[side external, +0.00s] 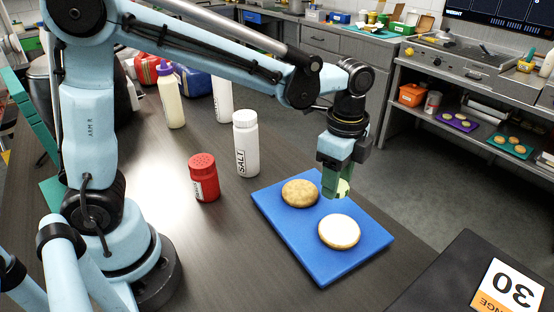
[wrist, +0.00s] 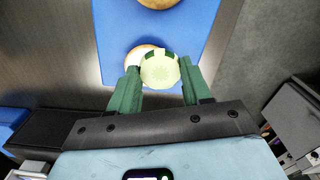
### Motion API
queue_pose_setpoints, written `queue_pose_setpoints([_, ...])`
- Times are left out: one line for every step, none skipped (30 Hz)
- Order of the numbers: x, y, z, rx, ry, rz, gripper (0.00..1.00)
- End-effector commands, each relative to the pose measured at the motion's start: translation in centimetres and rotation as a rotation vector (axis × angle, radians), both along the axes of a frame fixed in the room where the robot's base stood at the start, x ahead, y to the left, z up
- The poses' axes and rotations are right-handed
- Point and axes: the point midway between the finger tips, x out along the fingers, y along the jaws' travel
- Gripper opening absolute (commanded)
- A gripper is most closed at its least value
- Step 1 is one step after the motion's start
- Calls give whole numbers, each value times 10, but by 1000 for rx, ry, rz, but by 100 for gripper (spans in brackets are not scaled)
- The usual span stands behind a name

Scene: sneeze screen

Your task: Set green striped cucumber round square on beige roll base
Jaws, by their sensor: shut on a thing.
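My gripper (side external: 336,186) is shut on a pale green cucumber round (wrist: 159,70) with a dark green striped rim, held between its green fingers. The round also shows in the side view (side external: 344,188), partly covered by the fingers. The beige roll base (side external: 339,231) lies pale face up on the blue board (side external: 281,233). In the wrist view the roll base (wrist: 134,56) is partly hidden behind the round. The round is held above the board, apart from the roll base.
A browner roll piece (side external: 300,193) lies on the board behind the roll base. A red shaker (side external: 203,178), a white salt bottle (side external: 246,144) and a cream squeeze bottle (side external: 171,98) stand left of the board. A dark surface with a number card (side external: 508,287) is at lower right.

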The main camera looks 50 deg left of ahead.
Motion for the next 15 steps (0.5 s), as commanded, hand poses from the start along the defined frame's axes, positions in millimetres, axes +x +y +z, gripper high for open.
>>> queue_pose_setpoints([-6,-14,-1,0,0,-44,20])
queue_pose_setpoints([-9,-20,-1,0,0,-64,20])
queue_pose_setpoints([-12,-27,-1,0,0,-85,20])
queue_pose_setpoints([-14,-31,-1,0,0,-99,20])
queue_pose_setpoints([-15,-34,-2,0,0,-110,20])
queue_pose_setpoints([-17,-37,-2,0,0,-121,20])
queue_pose_setpoints([-18,-39,-2,0,0,-127,20])
queue_pose_setpoints([-19,-40,-2,0,0,-131,20])
queue_pose_setpoints([-19,-41,-2,0,0,-134,20])
queue_pose_setpoints([-19,-41,-2,0,0,-135,20])
queue_pose_setpoints([-19,-41,-2,0,0,-135,20])
queue_pose_setpoints([-19,-41,-2,0,0,-134,20])
queue_pose_setpoints([-19,-41,-2,0,0,-134,20])
queue_pose_setpoints([-19,-41,-2,0,0,-134,20])
queue_pose_setpoints([-19,-41,-2,0,0,-133,20])
